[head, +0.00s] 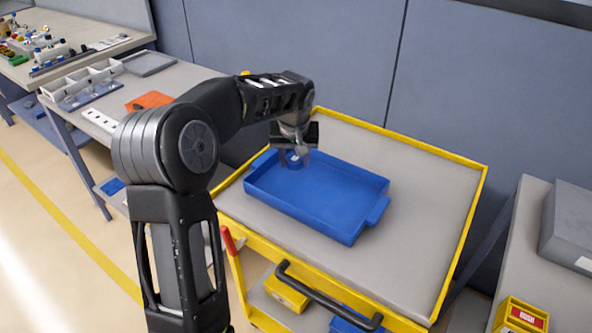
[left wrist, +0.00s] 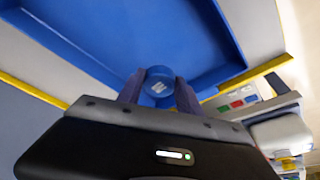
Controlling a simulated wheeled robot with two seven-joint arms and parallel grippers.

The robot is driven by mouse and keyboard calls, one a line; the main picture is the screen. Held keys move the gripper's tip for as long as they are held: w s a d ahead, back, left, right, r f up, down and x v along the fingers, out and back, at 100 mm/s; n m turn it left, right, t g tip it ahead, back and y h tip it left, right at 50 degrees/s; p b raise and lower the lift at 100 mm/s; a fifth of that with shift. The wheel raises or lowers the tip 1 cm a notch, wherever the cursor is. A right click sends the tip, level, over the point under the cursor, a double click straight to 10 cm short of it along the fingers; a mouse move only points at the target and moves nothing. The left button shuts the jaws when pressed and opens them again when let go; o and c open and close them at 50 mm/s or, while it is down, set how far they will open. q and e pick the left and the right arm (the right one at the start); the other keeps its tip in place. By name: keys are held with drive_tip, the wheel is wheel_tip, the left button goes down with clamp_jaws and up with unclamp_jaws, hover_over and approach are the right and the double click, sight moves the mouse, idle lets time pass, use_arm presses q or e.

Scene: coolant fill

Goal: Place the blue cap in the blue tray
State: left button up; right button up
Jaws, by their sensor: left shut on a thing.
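The blue tray (head: 318,204) lies on the top of a yellow-edged cart, with a handle at each end. My left gripper (head: 295,162) points down over the tray's left end. It is shut on the blue cap (head: 293,157), a small round cap with a pale mark on top. In the left wrist view the cap (left wrist: 158,82) sits between the two fingertips (left wrist: 158,92), with the blue tray (left wrist: 130,30) behind it. I cannot tell whether the cap touches the tray floor. My right gripper is not in view.
The cart top (head: 420,200) is clear around the tray, inside a raised yellow rim. A black handle (head: 325,297) is at the cart's front. A workbench (head: 185,78) with an orange item (head: 149,101) stands at left. A grey box (head: 570,228) sits on a bench at right.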

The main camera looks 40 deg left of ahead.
sight(294, 168)
use_arm(q)
drive_tip(key=shift+f, duration=1.85)
drive_tip(key=shift+f, duration=0.15)
drive_tip(key=o, duration=1.3)
drive_tip(key=v, duration=1.2)
